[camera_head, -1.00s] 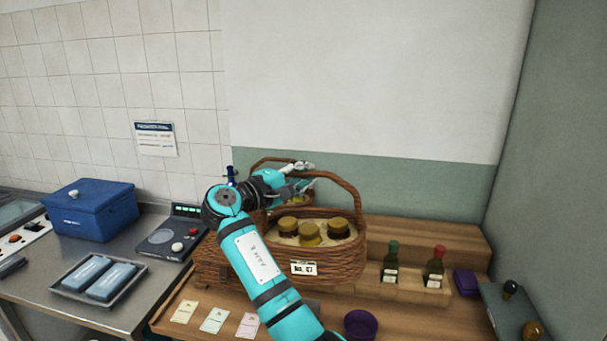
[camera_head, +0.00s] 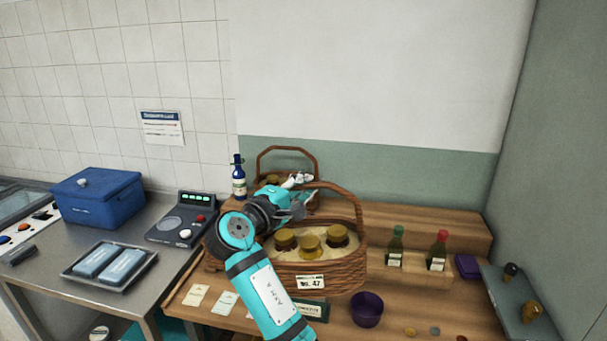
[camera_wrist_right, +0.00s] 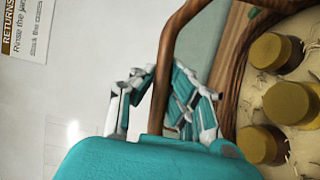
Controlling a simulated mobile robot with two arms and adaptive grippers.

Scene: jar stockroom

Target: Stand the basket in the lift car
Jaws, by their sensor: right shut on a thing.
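The wicker basket (camera_head: 345,275), tagged No. 47, holds several gold-lidded jars in pale straw. It is upright over the wooden bench; I cannot tell whether its base touches the bench. My right gripper (camera_head: 303,192) is shut on its arched handle. In the right wrist view the gripper's fingers (camera_wrist_right: 162,105) close on both sides of the brown handle (camera_wrist_right: 163,75), with the lids to the right. My forearm hides the basket's left side. I see no lift car in these views. My left gripper is out of view.
A purple bowl (camera_head: 367,312) and cards (camera_head: 196,295) lie in front. Two bottles (camera_head: 437,252) stand right. A steel counter with a blue box (camera_head: 97,200) and tray (camera_head: 112,265) is left.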

